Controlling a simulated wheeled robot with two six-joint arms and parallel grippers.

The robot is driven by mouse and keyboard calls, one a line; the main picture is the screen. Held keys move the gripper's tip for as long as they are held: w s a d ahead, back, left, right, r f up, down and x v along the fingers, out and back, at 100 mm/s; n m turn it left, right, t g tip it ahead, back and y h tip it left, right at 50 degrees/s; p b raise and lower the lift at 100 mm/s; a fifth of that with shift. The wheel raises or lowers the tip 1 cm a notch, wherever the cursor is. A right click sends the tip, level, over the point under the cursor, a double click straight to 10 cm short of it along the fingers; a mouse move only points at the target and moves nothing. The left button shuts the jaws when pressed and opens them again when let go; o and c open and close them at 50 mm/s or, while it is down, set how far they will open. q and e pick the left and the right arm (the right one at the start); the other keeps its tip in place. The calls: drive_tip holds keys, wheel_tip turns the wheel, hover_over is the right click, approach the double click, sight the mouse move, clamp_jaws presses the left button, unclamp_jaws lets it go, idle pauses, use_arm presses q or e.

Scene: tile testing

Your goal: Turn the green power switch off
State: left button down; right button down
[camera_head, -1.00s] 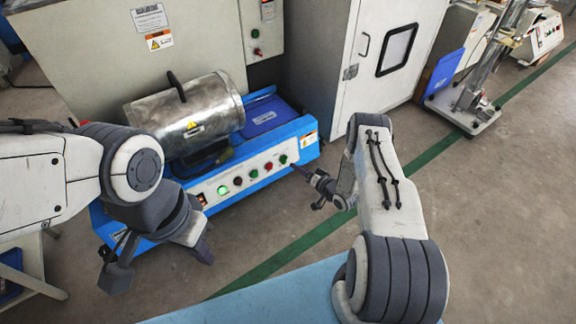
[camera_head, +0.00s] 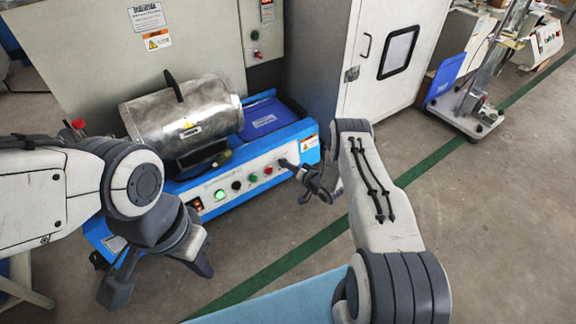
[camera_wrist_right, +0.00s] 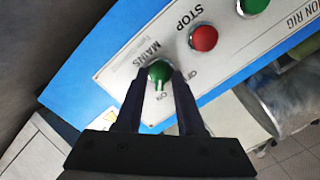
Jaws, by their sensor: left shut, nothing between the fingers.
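The green power switch (camera_wrist_right: 159,72) is a round green knob with a pale pointer line, beside the word MAINS in the right wrist view. In the head view it is hidden behind my right gripper (camera_head: 288,167), which is at the right end of the machine's button panel. In the right wrist view the two dark fingers of my right gripper (camera_wrist_right: 160,80) stand apart, one on each side of the knob. I cannot tell whether they press on it. My left gripper (camera_head: 203,264) is shut and empty, in front of the blue base and away from the panel.
A red button (camera_head: 268,170) labelled STOP (camera_wrist_right: 203,38) and a green button (camera_head: 253,177) sit beside the switch. A black knob (camera_head: 236,185) and a lit green button (camera_head: 220,194) are further left. A metal drum (camera_head: 187,112) lies above the panel.

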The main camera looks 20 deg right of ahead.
drive_tip(key=shift+n, duration=0.3)
drive_tip(key=n+p, duration=0.2)
drive_tip(key=n, duration=0.3)
drive_tip(key=n+h+p, duration=0.1)
drive_tip(key=n+p, duration=0.1)
drive_tip(key=n, duration=0.3)
drive_tip(key=n+h+p, duration=0.1)
drive_tip(key=n+p, duration=0.1)
drive_tip(key=n, duration=0.4)
drive_tip(key=shift+s+a+t, duration=0.15)
drive_tip(key=shift+a+t, duration=0.15)
drive_tip(key=shift+f, duration=0.1)
idle(0.4)
drive_tip(key=c, duration=0.9)
unclamp_jaws()
